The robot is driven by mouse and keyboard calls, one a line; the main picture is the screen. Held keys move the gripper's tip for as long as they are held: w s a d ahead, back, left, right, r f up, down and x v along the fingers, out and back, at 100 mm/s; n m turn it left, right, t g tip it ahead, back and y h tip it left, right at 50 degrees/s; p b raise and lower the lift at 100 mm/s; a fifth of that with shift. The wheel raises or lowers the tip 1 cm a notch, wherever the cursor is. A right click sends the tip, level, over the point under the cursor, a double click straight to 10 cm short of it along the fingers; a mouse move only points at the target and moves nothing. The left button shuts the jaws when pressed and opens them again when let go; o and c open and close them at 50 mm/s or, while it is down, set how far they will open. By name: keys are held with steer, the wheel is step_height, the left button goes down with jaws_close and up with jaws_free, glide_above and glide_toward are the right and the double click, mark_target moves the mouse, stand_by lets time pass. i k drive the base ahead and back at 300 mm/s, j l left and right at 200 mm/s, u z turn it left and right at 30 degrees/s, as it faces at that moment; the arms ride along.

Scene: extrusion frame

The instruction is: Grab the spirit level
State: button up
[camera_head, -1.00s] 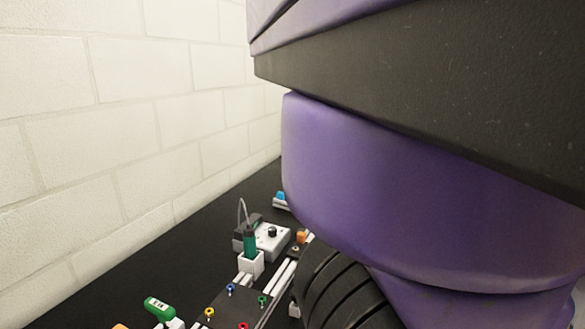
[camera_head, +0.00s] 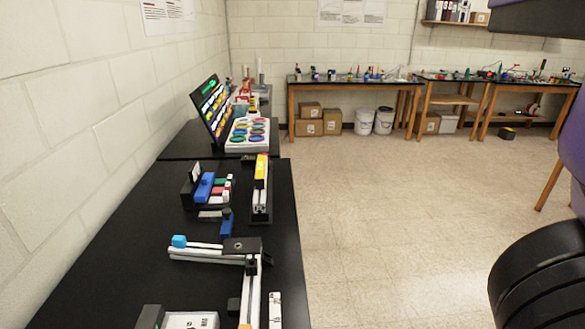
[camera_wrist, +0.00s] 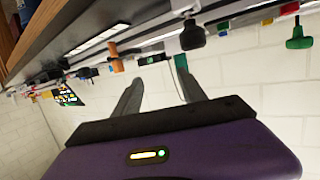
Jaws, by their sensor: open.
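A short yellow bar (camera_head: 261,168) lies on an aluminium profile in a black stand on the dark bench, and it may be the spirit level. Its markings are too small to read. My gripper (camera_wrist: 160,78) shows in the wrist view with its two grey fingers apart and nothing between them. A small black block with a green patch (camera_wrist: 153,60) shows just beyond the fingertips in the wrist view. I cannot tell whether it is the spirit level. The gripper is out of sight in the head view.
A white profile frame (camera_head: 208,252) with a blue cap lies on the bench (camera_head: 110,240), beside the wall. A blue block set (camera_head: 205,188), a tilted colourful panel (camera_head: 213,108) and a white tray (camera_head: 247,135) stand farther back. The floor (camera_head: 380,215) to the right is clear.

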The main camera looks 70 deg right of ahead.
mark_target(260, 177)
steer(key=z, duration=1.25)
steer(key=i+l+u, duration=0.15)
steer(key=i+l, duration=0.15)
steer(key=i, duration=0.2)
steer(key=i+l+u, duration=0.1)
steer(key=i+l, duration=0.25)
steer(key=i, duration=0.1)
